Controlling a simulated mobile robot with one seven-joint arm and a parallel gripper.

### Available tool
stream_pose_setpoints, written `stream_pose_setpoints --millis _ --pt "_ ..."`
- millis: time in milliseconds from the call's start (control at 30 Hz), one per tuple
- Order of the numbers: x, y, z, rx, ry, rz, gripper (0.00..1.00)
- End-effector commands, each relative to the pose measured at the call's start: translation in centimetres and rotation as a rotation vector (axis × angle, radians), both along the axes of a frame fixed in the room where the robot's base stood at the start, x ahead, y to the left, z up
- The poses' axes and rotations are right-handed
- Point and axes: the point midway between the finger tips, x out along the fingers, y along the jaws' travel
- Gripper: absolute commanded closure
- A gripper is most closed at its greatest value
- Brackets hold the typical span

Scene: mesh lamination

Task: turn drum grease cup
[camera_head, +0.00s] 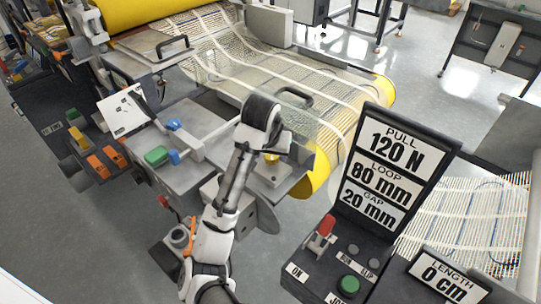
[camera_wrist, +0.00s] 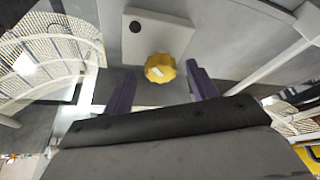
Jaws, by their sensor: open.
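The drum grease cup is a yellow, scalloped knob (camera_wrist: 160,68) with a small pale mark on top, on a light grey square plate (camera_wrist: 172,28) in the wrist view. In the head view, a small part of the yellow cup (camera_head: 271,158) shows just below my arm's black wrist. My gripper (camera_wrist: 161,76) is open, its two dark purple fingers spread left and right of the cup. Gaps show on both sides, and I see no contact. The depth between fingertips and cup is hard to tell. In the head view my arm mostly hides the gripper.
A yellow drum (camera_head: 313,172) carrying mesh lies right of the cup. A black handle (camera_head: 294,97) stands close behind it. A control panel (camera_head: 345,262) with a red lever and sign is at the front right. Grey machine surface surrounds the plate.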

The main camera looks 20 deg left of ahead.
Motion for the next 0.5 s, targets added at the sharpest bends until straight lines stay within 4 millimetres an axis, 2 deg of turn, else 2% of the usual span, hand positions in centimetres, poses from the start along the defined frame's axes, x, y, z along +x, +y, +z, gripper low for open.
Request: stream_pose_setpoints --millis 167,433,500 --pt "0.48 0.08 -1.13 0.0 -0.002 0.001 0.42" --pt "0.52 0.11 -1.24 0.001 -0.002 0.0 0.42" --pt "0.52 0.11 -1.23 0.001 -0.002 0.0 0.49"
